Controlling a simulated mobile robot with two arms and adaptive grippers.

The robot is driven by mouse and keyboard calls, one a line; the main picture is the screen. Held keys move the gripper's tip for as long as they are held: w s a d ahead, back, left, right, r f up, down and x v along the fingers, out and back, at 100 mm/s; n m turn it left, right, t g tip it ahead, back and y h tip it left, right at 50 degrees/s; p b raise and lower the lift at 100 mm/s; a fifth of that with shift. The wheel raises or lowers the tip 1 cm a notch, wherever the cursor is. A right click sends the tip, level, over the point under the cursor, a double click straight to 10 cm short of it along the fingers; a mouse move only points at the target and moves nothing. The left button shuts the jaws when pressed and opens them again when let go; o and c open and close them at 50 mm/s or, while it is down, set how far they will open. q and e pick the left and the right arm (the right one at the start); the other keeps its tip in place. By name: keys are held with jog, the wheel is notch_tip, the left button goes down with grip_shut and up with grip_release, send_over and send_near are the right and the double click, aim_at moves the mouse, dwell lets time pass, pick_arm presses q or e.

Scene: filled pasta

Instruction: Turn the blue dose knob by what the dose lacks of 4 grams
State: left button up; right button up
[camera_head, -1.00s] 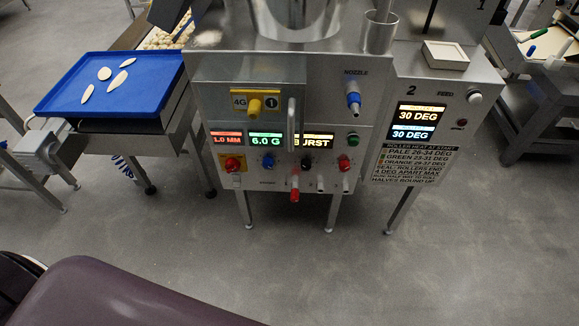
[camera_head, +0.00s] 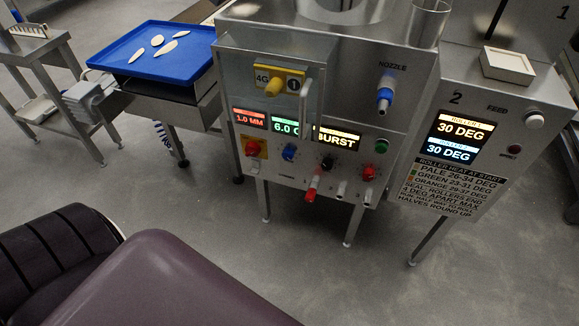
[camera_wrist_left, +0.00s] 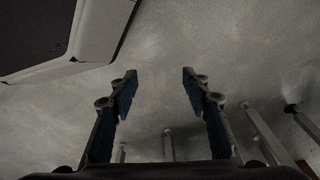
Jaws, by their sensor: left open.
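The blue dose knob (camera_head: 289,153) is on the machine's front panel, below a green display (camera_head: 285,126) that reads 6.0 G in the earlier view and is now partly hidden by the vertical door handle (camera_head: 306,105). A yellow tag (camera_head: 279,81) above reads 4G and 1. My left gripper (camera_wrist_left: 157,85) is open and empty in the left wrist view, with floor beyond its fingers. Neither gripper shows in the head view. A purple part of my own arm or body fills its lower left.
A red knob on a yellow plate (camera_head: 252,149), a black knob (camera_head: 326,163) and a red knob (camera_head: 369,173) flank the blue one. Valves with a red lever (camera_head: 311,190) stick out below. A blue tray (camera_head: 152,52) stands at left. Floor before the machine is clear.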

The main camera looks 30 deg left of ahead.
pick_arm(q)
jog(key=w+r+b, duration=0.4)
jog(key=w+b, duration=0.2)
jog(key=m+t+y+b, duration=0.55)
jog(key=m+t, duration=1.05)
jog(key=m, duration=1.3)
send_near(286, 157)
jog(key=a+h+b, duration=0.1)
jog(key=h+b, duration=0.1)
jog(key=w, duration=0.2)
jog(key=w+a, duration=0.1)
jog(key=w, duration=0.2)
jog(key=w+r, duration=0.1)
jog(key=w, duration=0.2)
jog(key=shift+w+a+p, duration=0.1)
jog(key=shift+a+p, duration=0.1)
jog(key=shift+p, duration=0.2)
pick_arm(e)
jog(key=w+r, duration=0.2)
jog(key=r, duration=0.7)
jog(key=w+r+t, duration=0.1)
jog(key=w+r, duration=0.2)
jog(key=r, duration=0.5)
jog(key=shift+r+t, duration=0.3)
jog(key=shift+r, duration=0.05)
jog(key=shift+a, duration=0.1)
